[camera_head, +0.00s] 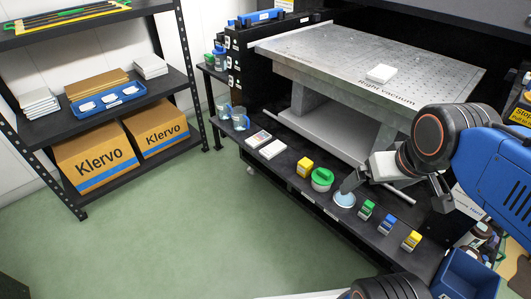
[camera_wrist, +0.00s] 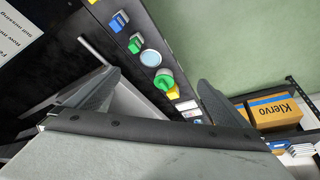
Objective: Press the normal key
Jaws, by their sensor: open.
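A row of controls lies on the black ledge (camera_head: 290,178). It holds a yellow block (camera_head: 304,166), a round green-topped item (camera_head: 322,177), a pale blue round disc (camera_head: 344,199), a green block (camera_head: 366,208), a blue block (camera_head: 386,224) and another yellow block (camera_head: 411,240). Their markings are too small to read, so I cannot tell which is the normal key. My gripper (camera_head: 394,192) is open and empty, above the ledge by the disc. In the wrist view, the round green item (camera_wrist: 166,80) shows between the fingertips, with the disc (camera_wrist: 151,58) beside it. I see no contact.
A grey perforated platen (camera_head: 350,60) marked "Right vacuum" stands behind the ledge, with a white block (camera_head: 381,73) on it. Cups (camera_head: 239,118) and white cards (camera_head: 272,149) sit left. A blue bin (camera_head: 465,275) is lower right. The green floor (camera_head: 200,220) is clear.

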